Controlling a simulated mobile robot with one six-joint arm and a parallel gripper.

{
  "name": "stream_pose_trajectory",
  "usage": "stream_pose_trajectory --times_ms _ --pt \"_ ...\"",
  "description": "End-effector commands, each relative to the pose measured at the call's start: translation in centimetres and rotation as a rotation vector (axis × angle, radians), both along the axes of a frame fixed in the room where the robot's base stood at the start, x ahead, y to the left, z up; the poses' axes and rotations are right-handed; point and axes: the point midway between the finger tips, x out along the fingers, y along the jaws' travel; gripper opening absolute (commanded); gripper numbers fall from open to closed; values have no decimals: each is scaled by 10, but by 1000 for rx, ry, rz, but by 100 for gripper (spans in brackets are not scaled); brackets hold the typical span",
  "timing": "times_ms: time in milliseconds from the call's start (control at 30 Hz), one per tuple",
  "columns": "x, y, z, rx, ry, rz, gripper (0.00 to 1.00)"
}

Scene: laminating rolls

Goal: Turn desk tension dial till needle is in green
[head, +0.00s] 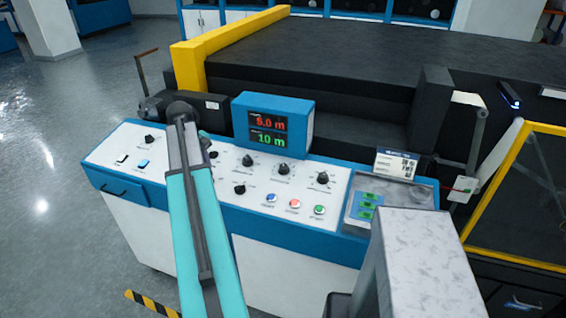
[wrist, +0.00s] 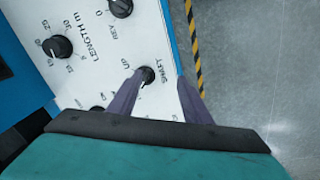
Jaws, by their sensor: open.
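The desk's white control panel (head: 180,157) carries several black dials, among them one left of centre (head: 249,160), a middle one (head: 284,169) and a right one (head: 323,178). Their labels are too small to read in the head view, so I cannot tell which is the tension dial. No needle or green band can be made out. In the wrist view my gripper (wrist: 160,77) is open, its fingers either side of a small black knob (wrist: 147,75) marked SHAFT and UP. The knob is nearer the left finger; contact is unclear. In the head view my arm hides the gripper.
A blue display (head: 272,125) reads 8.0 m in red and 10 m in green. A LENGTH m dial (wrist: 57,47) and another dial (wrist: 120,8) show in the wrist view. Coloured buttons (head: 295,204) and a grey tray (head: 405,194) lie to the right. Open floor (head: 60,200) is left.

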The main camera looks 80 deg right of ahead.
Motion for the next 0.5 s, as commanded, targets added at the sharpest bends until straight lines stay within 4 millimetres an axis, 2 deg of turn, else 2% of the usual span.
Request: stream_pose_trajectory --times_ms 33,200,500 --pt "-16 -13 10 -4 1 -21 45" --pt "-73 -46 39 -9 10 -77 45" --pt "-184 -88 92 -14 24 -179 45"
